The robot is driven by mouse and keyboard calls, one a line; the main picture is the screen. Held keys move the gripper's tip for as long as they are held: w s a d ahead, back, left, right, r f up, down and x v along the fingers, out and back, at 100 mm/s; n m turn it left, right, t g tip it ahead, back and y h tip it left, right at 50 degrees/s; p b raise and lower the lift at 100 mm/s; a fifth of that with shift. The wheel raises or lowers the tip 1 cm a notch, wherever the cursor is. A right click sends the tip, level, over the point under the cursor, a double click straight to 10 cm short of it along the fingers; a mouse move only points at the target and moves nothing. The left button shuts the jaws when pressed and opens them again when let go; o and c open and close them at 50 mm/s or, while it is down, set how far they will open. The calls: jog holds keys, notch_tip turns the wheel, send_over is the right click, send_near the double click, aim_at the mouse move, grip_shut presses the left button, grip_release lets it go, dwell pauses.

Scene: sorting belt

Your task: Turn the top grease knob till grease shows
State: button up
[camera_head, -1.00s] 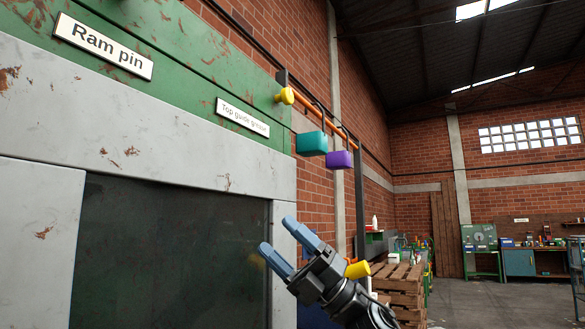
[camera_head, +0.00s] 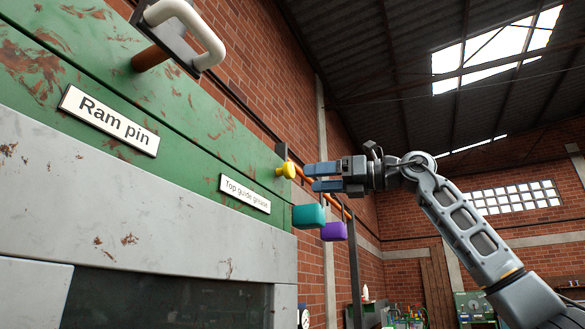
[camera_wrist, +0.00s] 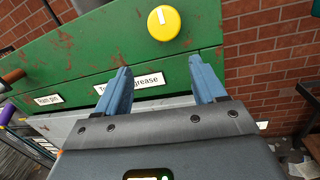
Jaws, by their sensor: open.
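The yellow grease knob (camera_head: 287,170) sticks out of the right end of the green machine beam, beside the "Top guide grease" label (camera_head: 245,195). In the wrist view the knob (camera_wrist: 164,23) shows its round face with a white mark near its upper part. My gripper (camera_head: 308,178) is open and empty, with its blue fingers pointing left towards the knob, just short of it in the head view. In the wrist view the fingertips lie below the knob, over the label (camera_wrist: 130,87). No grease can be made out.
A teal block (camera_head: 308,216) and a purple block (camera_head: 334,232) hang from an orange rail just below my gripper. A white handle (camera_head: 186,30) juts out at the upper left, above the "Ram pin" label (camera_head: 108,119). Brick wall stands behind.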

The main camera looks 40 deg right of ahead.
aim_at(292, 168)
notch_tip(292, 168, up, 4)
jog(key=h, duration=0.2)
jog(key=x, duration=0.2)
jog(key=p+x, duration=0.1)
jog(key=x, duration=0.1)
jog(key=p+x, duration=0.1)
jog(key=x, duration=0.1)
jog(key=shift+w+d+r, duration=0.15)
jog(key=shift+w+d, duration=0.1)
jog(key=shift+w, duration=0.15)
jog(key=shift+c, duration=0.2)
jog(key=c, duration=1)
